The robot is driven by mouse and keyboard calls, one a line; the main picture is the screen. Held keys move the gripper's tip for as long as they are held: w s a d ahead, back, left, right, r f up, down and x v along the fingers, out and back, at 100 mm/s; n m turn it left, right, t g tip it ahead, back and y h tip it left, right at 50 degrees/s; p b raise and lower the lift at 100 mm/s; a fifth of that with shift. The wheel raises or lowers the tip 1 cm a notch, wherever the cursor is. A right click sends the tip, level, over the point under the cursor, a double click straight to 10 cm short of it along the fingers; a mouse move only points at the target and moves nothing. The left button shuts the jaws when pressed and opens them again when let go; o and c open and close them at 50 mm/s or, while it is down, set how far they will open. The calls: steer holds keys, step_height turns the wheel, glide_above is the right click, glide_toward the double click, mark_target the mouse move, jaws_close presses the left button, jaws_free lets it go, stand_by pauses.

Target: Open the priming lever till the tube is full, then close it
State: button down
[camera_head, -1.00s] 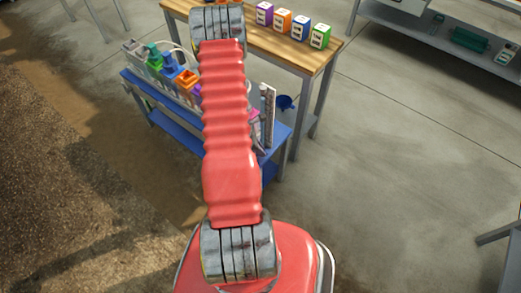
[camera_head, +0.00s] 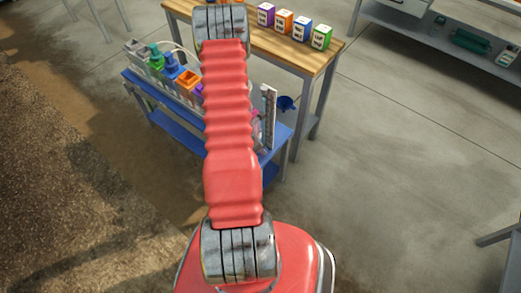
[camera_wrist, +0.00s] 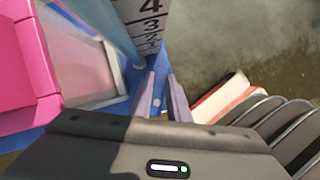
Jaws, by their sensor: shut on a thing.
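My gripper (camera_wrist: 164,98) shows in the wrist view as two slim purple-grey fingers, close together at the foot of the numbered scale (camera_wrist: 150,22). They are shut on a small part that I take for the priming lever; it barely shows between them. In the head view my red arm hides the gripper and the lever. The upright white scale board (camera_head: 268,115) stands at the right end of the blue skid (camera_head: 175,126). The clear tube and its liquid level cannot be made out.
A pink block (camera_wrist: 22,65) and a clear-walled container (camera_wrist: 82,55) stand left of the fingers. Several coloured-top containers (camera_head: 157,58) line the skid. A wooden table (camera_head: 285,48) behind carries several labelled boxes (camera_head: 301,28). Open floor (camera_head: 400,170) lies to the right.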

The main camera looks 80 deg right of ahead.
steer(key=shift+w+d+n+t+h, duration=0.15)
steer(key=shift+n+t+h, duration=0.1)
steer(key=shift+n, duration=0.5)
steer(key=shift+w+d+n+t+h, duration=0.15)
steer(key=shift+w+n+t, duration=0.05)
steer(key=shift+n, duration=0.5)
steer(key=shift+w+d+n+t+h, duration=0.15)
steer(key=shift+n+t+h, duration=0.1)
steer(key=shift+n, duration=0.5)
steer(key=shift+w+d, duration=0.1)
steer(key=c, duration=1.7)
jaws_free()
steer(key=shift+a+r, duration=0.1)
steer(key=shift+a, duration=0.1)
steer(key=shift+v, duration=6.75)
steer(key=shift+d, duration=0.1)
